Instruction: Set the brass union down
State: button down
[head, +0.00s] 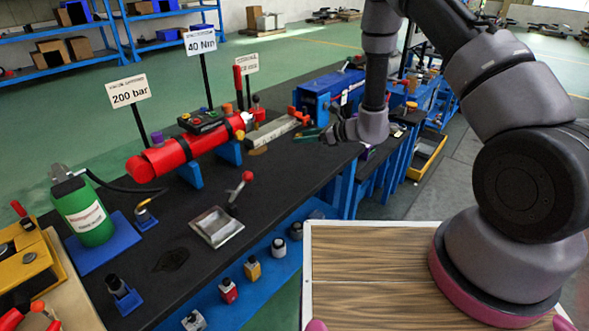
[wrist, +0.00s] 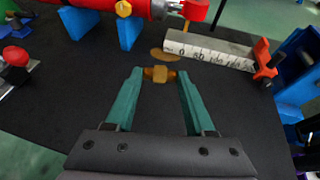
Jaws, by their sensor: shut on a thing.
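The brass union (wrist: 159,74) is a small golden fitting held between the tips of my gripper's two green fingers in the wrist view. My gripper (wrist: 159,75) is shut on it over the black bench top (wrist: 75,92). A flat round brown patch (wrist: 171,54) lies on the bench just beyond the union; it also shows in the head view (head: 257,151). In the head view my gripper (head: 298,135) points left, right of that patch. The union is too small to make out there. I cannot tell how high it is above the bench.
A grey ruled bar (wrist: 210,47) with a red clamp (wrist: 265,64) lies beyond and right of the union. A red cylinder (head: 190,146) stands on blue supports at the back. A lever with a red knob (head: 247,177) stands nearer. The bench between them is clear.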

jog(key=w+d+m+t+h, duration=0.1)
jog(key=w+m+t, duration=0.1)
jog(key=w, duration=0.1)
send_over(306, 167)
notch_tip(306, 167, down, 6)
jog(key=shift+r, duration=0.15)
jog(key=shift+f, duration=2.3)
jog(key=shift+f, duration=0.1)
jog(key=shift+c, duration=1.3)
grip_release()
